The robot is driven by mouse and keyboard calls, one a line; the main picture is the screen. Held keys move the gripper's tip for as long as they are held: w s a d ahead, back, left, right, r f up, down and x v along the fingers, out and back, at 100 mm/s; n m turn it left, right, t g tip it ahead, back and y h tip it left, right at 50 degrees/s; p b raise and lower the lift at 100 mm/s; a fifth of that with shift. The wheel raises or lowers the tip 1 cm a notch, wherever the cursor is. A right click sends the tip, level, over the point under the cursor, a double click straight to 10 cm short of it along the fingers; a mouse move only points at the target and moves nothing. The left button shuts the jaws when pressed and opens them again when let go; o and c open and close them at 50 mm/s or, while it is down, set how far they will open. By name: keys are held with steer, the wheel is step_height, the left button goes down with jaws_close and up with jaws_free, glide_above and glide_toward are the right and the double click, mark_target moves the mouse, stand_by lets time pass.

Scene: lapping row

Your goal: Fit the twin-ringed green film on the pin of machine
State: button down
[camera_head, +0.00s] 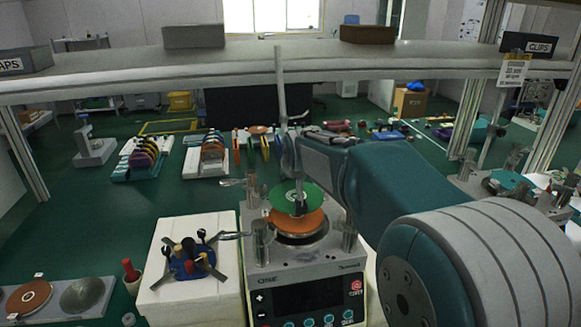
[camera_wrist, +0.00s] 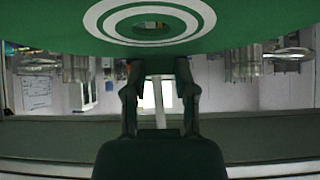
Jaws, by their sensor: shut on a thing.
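The green film (camera_head: 284,201) is a thin disc just above an orange disc (camera_head: 298,223) on the grey machine (camera_head: 310,265). In the wrist view the green film (camera_wrist: 240,25) fills the top, with two white rings around a central hole. My gripper (camera_wrist: 160,75) is shut on the film's near edge, seen from the wrist. A thin upright piece shows at the film's middle in the head view, but I cannot tell if the film is around the pin.
Metal posts stand around the machine's top. A blue holder (camera_head: 190,262) with several knobbed tools sits on a white block to the left. A shelf (camera_head: 200,60) spans above. Racks of coloured discs (camera_head: 145,155) stand farther back on the green surface.

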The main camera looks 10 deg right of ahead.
mark_target(292, 190)
steer(key=shift+f, duration=1.35)
steer(key=shift+d+f, duration=0.1)
steer(key=shift+f, duration=0.9)
stand_by(0.6)
steer(key=shift+c, duration=1.7)
jaws_free()
steer(key=v, duration=1.1)
steer(key=shift+s+r, duration=0.15)
steer(key=shift+s, duration=0.1)
steer(key=shift+s+r, duration=0.1)
